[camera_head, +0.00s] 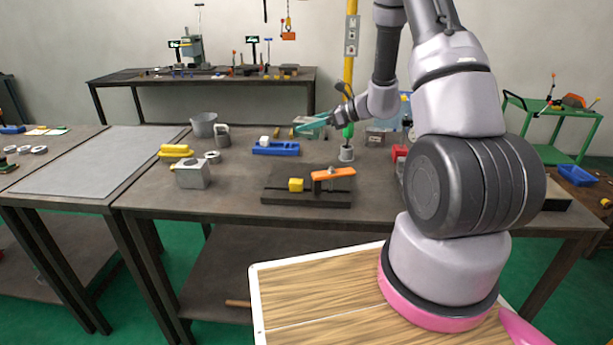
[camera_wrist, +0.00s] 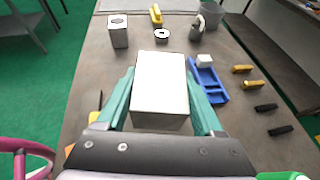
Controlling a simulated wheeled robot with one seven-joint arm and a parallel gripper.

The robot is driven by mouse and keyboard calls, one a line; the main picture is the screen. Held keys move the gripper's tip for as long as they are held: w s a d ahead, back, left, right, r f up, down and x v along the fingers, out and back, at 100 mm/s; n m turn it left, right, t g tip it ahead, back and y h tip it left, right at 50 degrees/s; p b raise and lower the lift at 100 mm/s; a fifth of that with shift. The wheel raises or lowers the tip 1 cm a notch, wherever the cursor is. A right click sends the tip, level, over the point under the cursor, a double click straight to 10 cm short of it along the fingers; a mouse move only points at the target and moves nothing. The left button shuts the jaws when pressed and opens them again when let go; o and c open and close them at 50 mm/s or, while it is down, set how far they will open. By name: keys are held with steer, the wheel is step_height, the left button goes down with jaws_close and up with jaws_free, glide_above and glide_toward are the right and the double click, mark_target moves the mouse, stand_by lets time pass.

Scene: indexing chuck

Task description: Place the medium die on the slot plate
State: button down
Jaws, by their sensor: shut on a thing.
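My gripper (camera_head: 312,123), with teal fingers, is held above the back part of the workbench. In the wrist view my gripper (camera_wrist: 160,88) is shut on a pale rectangular block (camera_wrist: 160,82), one finger on each side. This block seems to be the medium die; no marking confirms it. In the head view it cannot be made out clearly. The slot plate (camera_head: 283,196) is a dark plate near the bench's front edge, bearing a yellow block (camera_head: 296,185) and an orange clamp piece (camera_head: 333,174). My gripper is behind and above it, apart from it.
A blue holder (camera_head: 275,148) with a white cube (camera_head: 264,140) stands behind the plate. A metal block with a hole (camera_head: 193,174), yellow pieces (camera_head: 175,151), a mug (camera_head: 222,135) and a bucket (camera_head: 203,123) are left. Bare bench (camera_head: 232,185) lies left of the plate.

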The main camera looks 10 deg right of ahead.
mark_target(308, 135)
steer(key=f, duration=0.1)
steer(key=s+n+g, duration=0.1)
steer(key=s+f+n+g+y, duration=0.1)
steer(key=shift+s+a+f, duration=0.1)
steer(key=shift+a+f, duration=0.15)
steer(key=shift+f, duration=0.1)
steer(key=shift+g, duration=0.3)
step_height(308, 135, down, 5)
steer(key=shift+s, duration=0.1)
steer(key=shift+d+f, duration=0.1)
steer(key=shift+f, duration=2.3)
jaws_free()
steer(key=shift+f, duration=0.15)
